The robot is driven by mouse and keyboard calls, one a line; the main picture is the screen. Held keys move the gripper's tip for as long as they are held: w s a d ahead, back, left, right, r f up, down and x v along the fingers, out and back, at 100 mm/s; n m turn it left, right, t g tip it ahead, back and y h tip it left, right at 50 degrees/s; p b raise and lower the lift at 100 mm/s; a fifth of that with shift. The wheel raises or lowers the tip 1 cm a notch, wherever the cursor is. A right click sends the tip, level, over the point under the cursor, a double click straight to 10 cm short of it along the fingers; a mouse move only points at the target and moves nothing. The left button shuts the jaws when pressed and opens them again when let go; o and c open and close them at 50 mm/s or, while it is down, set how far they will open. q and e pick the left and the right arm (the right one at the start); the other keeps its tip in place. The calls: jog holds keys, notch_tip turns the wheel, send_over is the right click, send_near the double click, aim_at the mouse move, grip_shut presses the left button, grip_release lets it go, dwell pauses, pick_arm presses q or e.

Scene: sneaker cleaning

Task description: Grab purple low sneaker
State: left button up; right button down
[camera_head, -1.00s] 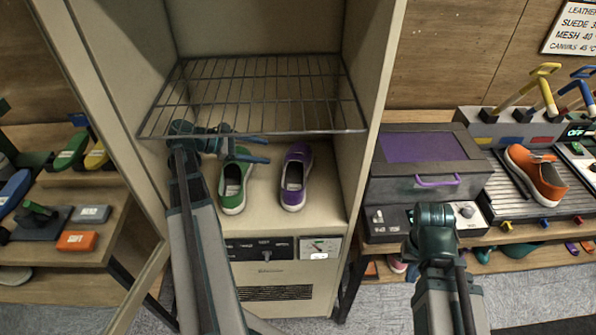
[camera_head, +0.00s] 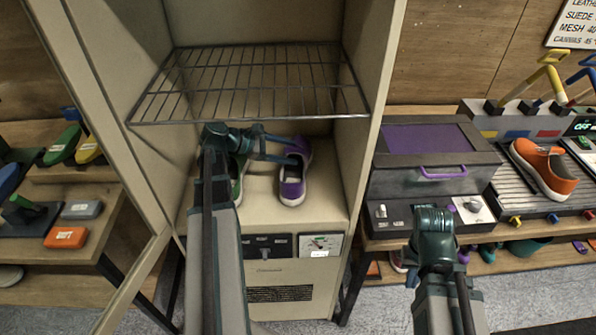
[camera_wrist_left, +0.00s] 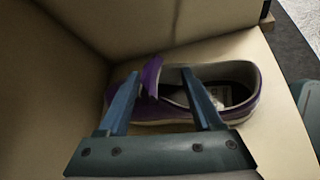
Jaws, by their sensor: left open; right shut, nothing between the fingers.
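The purple low sneaker (camera_head: 292,181) stands on the floor of the open cabinet, below the wire rack, its toe toward the front. My left gripper (camera_head: 297,151) reaches in from the left, its open fingers pointing right at the sneaker's rear part. In the left wrist view the sneaker (camera_wrist_left: 256,106) lies crosswise ahead, and the two spread fingers (camera_wrist_left: 163,92) overlap its upper; I cannot tell whether they touch it. A green sneaker (camera_head: 236,188) stands to the left, mostly hidden behind my left arm. My right gripper (camera_head: 434,217) is shut and empty in front of the right bench; its fingertips are hard to make out.
The wire rack (camera_head: 250,85) spans the cabinet just above my left gripper. Cabinet walls close in on both sides. A grey box with a purple lid (camera_head: 425,140) and an orange sneaker (camera_head: 543,168) are on the right bench. The cabinet floor right of the purple sneaker is clear.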

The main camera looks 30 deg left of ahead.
pick_arm(q)
jog(key=shift+x, duration=0.8)
jog(key=shift+c, duration=0.2)
jog(key=shift+s, duration=0.1)
grip_shut()
dwell(0.5)
